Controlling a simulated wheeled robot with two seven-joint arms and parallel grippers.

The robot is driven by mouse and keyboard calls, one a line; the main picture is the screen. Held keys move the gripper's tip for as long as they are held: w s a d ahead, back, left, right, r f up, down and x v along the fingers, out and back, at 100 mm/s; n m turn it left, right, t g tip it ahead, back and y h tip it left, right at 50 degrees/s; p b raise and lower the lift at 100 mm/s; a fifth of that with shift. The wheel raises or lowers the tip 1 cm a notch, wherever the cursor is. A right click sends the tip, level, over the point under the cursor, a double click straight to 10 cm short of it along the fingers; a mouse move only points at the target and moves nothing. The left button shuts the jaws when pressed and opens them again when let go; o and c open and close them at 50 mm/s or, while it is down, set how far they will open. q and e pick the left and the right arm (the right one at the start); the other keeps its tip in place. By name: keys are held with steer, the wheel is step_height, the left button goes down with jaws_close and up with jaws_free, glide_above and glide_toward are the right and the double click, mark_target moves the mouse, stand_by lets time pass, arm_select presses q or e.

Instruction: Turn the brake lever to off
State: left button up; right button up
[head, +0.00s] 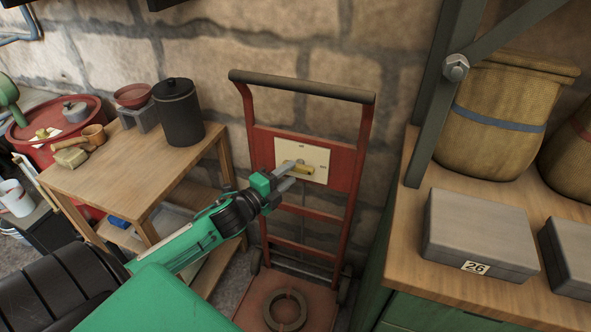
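The brake lever (303,169) is a small yellowish handle on a cream plate (316,155) fixed to a red hand truck (262,150). Small marks on the plate are too small to read. The lever's handle points roughly sideways to the right. My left gripper (294,173), green and black with grey fingers, reaches in from the lower left. Its fingers are apart, with their tips in front of the plate, close to the lever's left end. I cannot tell whether they touch it. The fingers partly hide the plate's lower left. My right gripper is not in view.
A wooden bench (405,255) at right carries grey boxes (480,230) and baskets (500,115). A ring (286,310) lies on the truck's base. A stone wall stands behind.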

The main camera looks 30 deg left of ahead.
mark_target(295, 170)
arm_select(q)
steer(key=shift+w+d, duration=0.15)
steer(key=shift+w, duration=0.75)
steer(key=shift+w+d, duration=0.15)
steer(key=shift+w, duration=0.7)
steer(key=shift+c, duration=0.4)
jaws_close()
